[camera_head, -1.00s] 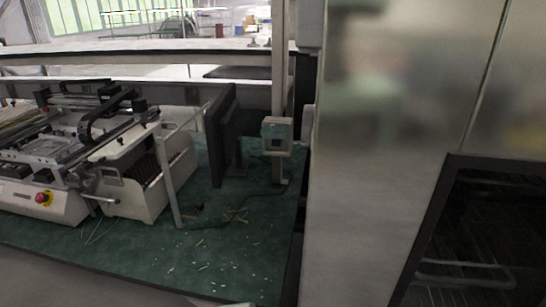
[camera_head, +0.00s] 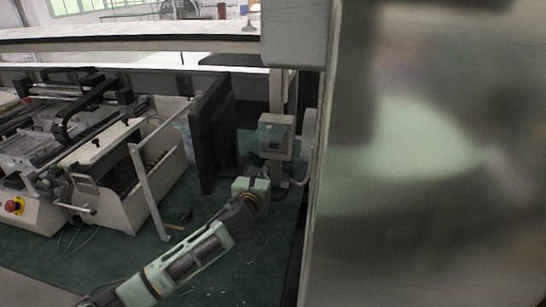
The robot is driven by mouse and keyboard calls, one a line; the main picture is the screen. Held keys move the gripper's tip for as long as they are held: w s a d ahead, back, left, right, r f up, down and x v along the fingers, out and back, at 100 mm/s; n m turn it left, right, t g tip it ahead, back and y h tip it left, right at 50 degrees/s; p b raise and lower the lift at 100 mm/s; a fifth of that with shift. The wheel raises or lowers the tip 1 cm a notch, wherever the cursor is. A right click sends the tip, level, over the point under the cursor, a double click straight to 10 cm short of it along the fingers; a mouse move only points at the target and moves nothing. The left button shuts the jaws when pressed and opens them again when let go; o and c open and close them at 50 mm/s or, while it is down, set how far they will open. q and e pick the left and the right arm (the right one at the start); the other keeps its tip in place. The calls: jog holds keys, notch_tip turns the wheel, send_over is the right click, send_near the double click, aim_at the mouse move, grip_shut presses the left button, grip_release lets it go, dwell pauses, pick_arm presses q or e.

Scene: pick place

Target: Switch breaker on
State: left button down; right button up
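A small grey box (camera_head: 276,135) with a dark window on its front is fixed to a post, left of the large metal cabinet. I cannot tell for sure whether it is the breaker, and no switch lever can be made out. My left arm reaches in from the bottom left, with its pale green wrist end just below the box. My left gripper (camera_head: 262,172) is small and dark there, and its fingers cannot be made out. I cannot tell whether it touches anything. My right gripper is not in view.
A tall shiny metal cabinet (camera_head: 425,170) fills the right side. A larger grey box (camera_head: 295,32) hangs above the small box. A dark upright panel (camera_head: 209,135) stands to its left, beside a white machine with a red button (camera_head: 13,206).

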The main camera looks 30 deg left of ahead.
pick_arm(q)
send_near(273, 157)
jog(key=x, duration=0.5)
jog(key=shift+w+a+f, duration=0.15)
jog(key=shift+w, duration=0.5)
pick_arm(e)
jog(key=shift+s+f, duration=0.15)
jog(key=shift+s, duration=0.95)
